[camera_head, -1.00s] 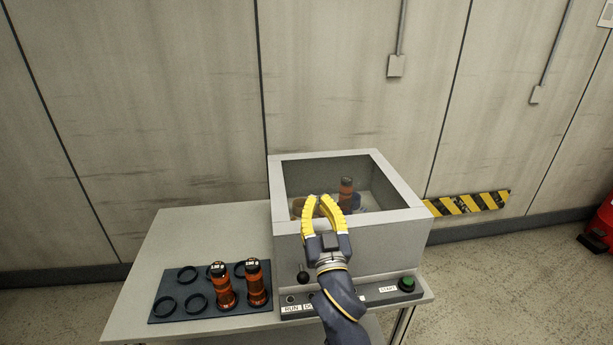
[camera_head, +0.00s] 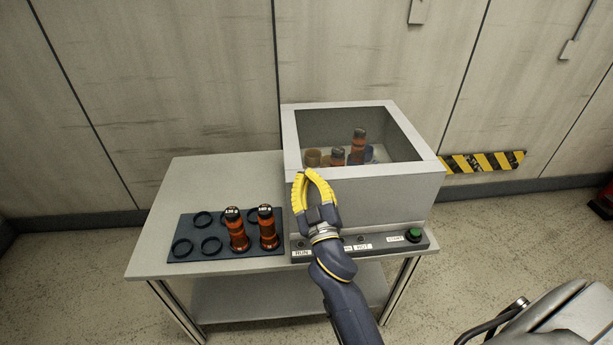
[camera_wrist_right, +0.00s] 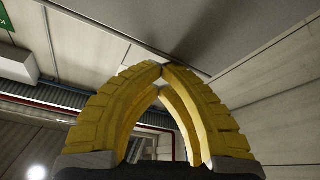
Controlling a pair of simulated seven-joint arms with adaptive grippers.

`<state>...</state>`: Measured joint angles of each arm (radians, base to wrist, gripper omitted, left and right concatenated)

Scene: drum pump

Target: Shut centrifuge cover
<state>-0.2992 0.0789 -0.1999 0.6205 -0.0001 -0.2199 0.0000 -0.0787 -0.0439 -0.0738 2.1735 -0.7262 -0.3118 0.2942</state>
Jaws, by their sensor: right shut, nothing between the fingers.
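The centrifuge (camera_head: 390,202) is a grey box on the table. Its top cover (camera_head: 432,156) is a pale frame around a dark see-through window, lying level with no gap that I can see at the front. Orange-brown bottles with dark caps (camera_head: 357,146) show inside through the window. My right gripper (camera_head: 308,174), with yellow fingers, is shut and empty at the cover's front left edge; I cannot tell whether it touches. In the right wrist view the fingertips (camera_wrist_right: 162,68) meet, with a grey surface above them. My left gripper is not in view.
A dark rack (camera_head: 188,256) with ring holders and two orange bottles (camera_head: 253,230) stands left of the centrifuge. A front panel holds a green button (camera_head: 414,235). The table (camera_head: 200,178) is clear behind the rack. A pale object (camera_head: 575,322) fills the bottom right corner.

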